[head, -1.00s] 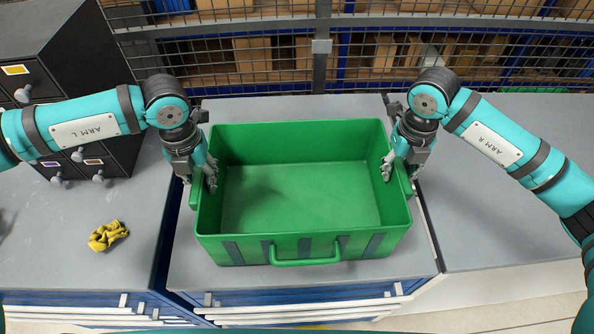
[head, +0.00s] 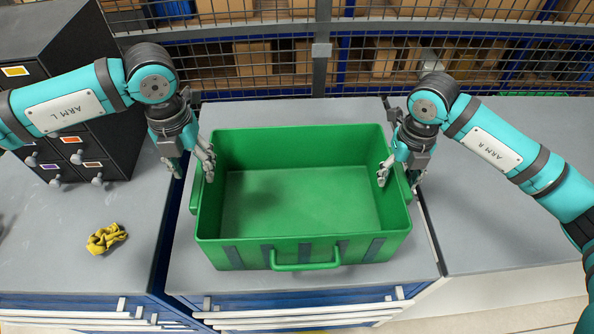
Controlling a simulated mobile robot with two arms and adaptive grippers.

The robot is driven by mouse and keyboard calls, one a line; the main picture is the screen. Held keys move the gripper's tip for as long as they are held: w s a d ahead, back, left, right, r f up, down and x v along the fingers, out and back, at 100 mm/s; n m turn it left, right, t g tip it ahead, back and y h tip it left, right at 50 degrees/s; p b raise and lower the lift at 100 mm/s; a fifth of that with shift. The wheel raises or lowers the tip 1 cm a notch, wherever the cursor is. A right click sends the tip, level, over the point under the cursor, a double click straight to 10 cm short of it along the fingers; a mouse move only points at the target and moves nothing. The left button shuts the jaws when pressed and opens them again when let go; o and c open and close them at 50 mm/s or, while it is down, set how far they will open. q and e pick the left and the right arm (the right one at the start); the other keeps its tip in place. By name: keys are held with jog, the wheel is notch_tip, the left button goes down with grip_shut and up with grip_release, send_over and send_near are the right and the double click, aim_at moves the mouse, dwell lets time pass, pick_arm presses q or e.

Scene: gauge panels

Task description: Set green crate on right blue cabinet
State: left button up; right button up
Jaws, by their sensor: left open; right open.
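The green crate (head: 310,200) is an empty open bin with dark stripes and a handle on its front. It stands upright on the grey top of a blue cabinet (head: 300,296) in the middle. My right gripper (head: 399,182) is open at the crate's right wall, with a finger on the inner side and a part outside. I cannot tell whether it touches the wall.
A yellow cloth (head: 107,238) lies on the left worktop (head: 60,225). A black drawer unit (head: 105,130) stands at the back left. The right worktop (head: 480,225) is clear. A wire mesh fence (head: 480,65) with shelved boxes runs behind.

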pick_arm(q)
notch_tip(320, 180, up, 5)
jog(key=shift+r, duration=0.15)
pick_arm(e)
jog(key=shift+r, duration=0.1)
pick_arm(q)
jog(key=shift+r, duration=0.2)
pick_arm(e)
notch_tip(320, 180, up, 12)
jog(key=shift+f, duration=0.2)
dwell(0.4)
